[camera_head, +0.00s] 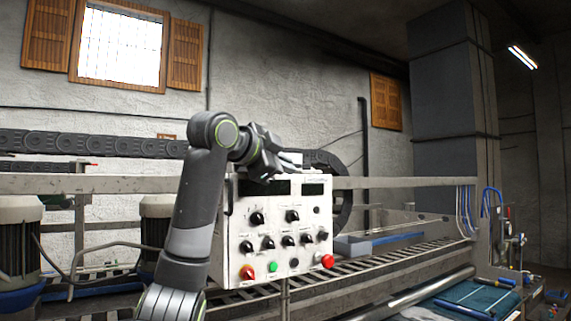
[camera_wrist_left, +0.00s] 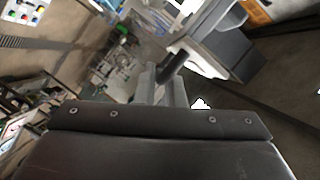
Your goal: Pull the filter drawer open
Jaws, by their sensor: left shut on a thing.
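My left gripper (camera_head: 290,159) is at the top edge of the white control box (camera_head: 277,215), its arm coming up in front of the box's left side. In the left wrist view its pale fingers (camera_wrist_left: 165,84) are shut on a dark bar (camera_wrist_left: 177,67). The bar runs up to a grey block (camera_wrist_left: 222,45). I cannot tell from these frames whether this bar is the handle of the filter drawer. No drawer front shows clearly in the head view. My right gripper is not in view.
The control box carries knobs, a green button and a red button (camera_head: 327,261). A metal rail (camera_head: 400,182) runs behind it. A slatted conveyor (camera_head: 400,258) lies below, with a blue-green rug (camera_head: 480,298) at the right. Motors (camera_head: 20,245) stand at the left.

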